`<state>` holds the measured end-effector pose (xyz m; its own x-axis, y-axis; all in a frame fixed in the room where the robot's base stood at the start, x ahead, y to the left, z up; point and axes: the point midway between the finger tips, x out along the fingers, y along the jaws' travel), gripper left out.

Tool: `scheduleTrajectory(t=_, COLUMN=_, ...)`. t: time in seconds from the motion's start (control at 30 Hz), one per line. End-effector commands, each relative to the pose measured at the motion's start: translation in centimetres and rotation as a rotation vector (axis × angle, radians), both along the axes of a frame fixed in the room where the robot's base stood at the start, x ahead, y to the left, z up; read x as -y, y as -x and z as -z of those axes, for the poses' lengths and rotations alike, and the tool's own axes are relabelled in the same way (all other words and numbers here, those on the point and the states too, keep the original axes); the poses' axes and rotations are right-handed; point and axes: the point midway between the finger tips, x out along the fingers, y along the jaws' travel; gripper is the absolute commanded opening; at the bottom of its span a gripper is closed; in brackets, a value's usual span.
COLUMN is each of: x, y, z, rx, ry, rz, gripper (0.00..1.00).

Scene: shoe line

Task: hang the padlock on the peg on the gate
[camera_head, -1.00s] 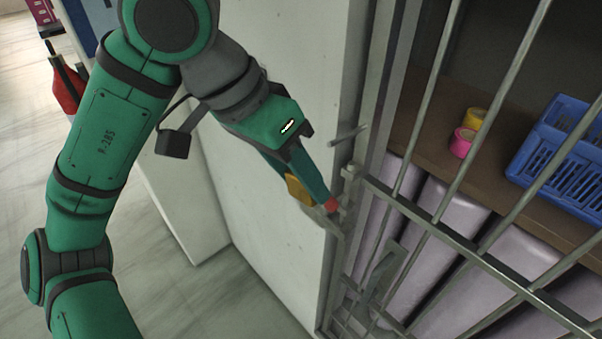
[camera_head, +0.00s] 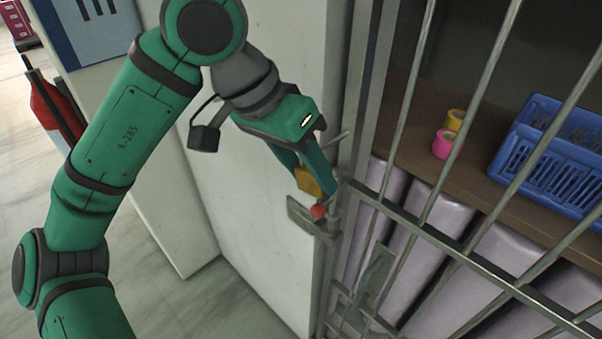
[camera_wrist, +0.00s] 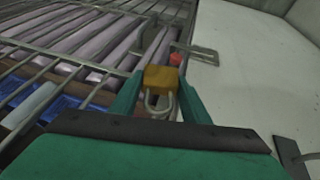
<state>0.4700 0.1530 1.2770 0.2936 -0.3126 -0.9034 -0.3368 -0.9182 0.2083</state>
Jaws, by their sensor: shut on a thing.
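My gripper (camera_head: 312,184) is shut on a brass-yellow padlock (camera_head: 308,180), in front of the gate's (camera_head: 437,225) left edge. In the wrist view the padlock body (camera_wrist: 161,78) sits between my fingertips, and its pale shackle (camera_wrist: 160,104) points toward my palm. A grey rod (camera_head: 343,136) sticks out near the gate edge, just above my fingers; it may be the peg, but I cannot tell surely. A red-tipped piece (camera_head: 319,211) is just below the padlock, also seen past it in the wrist view (camera_wrist: 175,58). The padlock appears apart from both.
A metal latch plate (camera_head: 300,214) lies beside the gate edge, on the white wall panel (camera_head: 250,215). Behind the bars are a brown shelf (camera_head: 480,180), a blue basket (camera_head: 548,160), pink and yellow rolls (camera_head: 447,143), and several lilac rolls (camera_head: 425,228).

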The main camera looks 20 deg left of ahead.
Motion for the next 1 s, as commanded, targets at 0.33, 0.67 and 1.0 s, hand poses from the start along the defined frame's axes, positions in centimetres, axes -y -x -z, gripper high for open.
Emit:
scheduleTrajectory(t=0.33, x=0.6, y=-1.7, z=0.1, rx=0.000, ry=-0.001, rz=-0.001, gripper=0.14)
scheduleTrajectory(t=0.67, x=1.0, y=-3.2, z=0.2, rx=0.000, ry=0.000, rz=-0.005, gripper=0.14)
scheduleTrajectory(t=1.0, x=1.7, y=-4.8, z=0.5, rx=0.001, ry=0.001, rz=-0.001, gripper=0.14)
